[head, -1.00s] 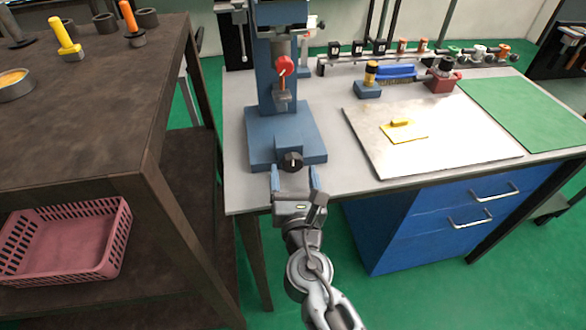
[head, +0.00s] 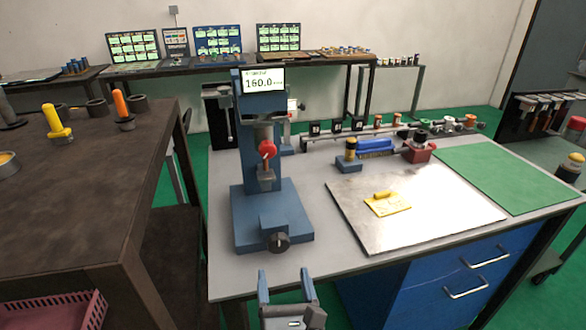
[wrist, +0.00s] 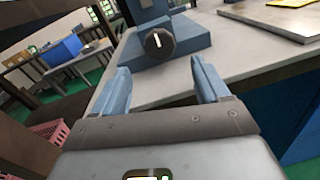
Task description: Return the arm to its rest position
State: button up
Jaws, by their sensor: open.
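My gripper (head: 285,287) is open and empty at the front edge of the grey workbench, in the lower middle of the head view. In the wrist view its two blue fingers (wrist: 158,85) stand apart with nothing between them. The blue bench machine (head: 262,208) stands beyond it, with a red knob (head: 267,150), a display reading 160.0 and a black dial (head: 279,242) with a white mark low on its front. The dial also shows in the wrist view (wrist: 159,43), just past the fingers and apart from them. Most of my arm is out of the head view.
A dark table (head: 75,215) stands at the left, with a pink basket (head: 60,312) below. The grey workbench (head: 320,250) carries a metal plate (head: 440,215) with a yellow piece (head: 387,205), and a green mat (head: 510,180). Blue drawers (head: 440,285) are under the bench.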

jog(key=s+d+f+m+g, duration=0.1)
jog(key=s+d+f+m, duration=0.2)
jog(key=s+d+m, duration=0.45)
jog(key=s+d+f+m+g, duration=0.25)
jog(key=s+d+m, duration=0.25)
jog(key=s+m, duration=0.6)
jog(key=s+d+r+m+h, duration=0.1)
jog(key=s+d+r+m, duration=0.4)
jog(key=s+m, duration=0.4)
jog(key=s+d+r+m+h, duration=0.2)
jog(key=s+d+r+m, duration=0.4)
jog(key=s+r+m, duration=0.2)
jog(key=s+m, duration=0.1)
jog(key=s, duration=0.1)
jog(key=shift+s+d+r+t, duration=0.15)
jog(key=shift+s+d+t, duration=0.15)
jog(key=shift+s+t, duration=0.05)
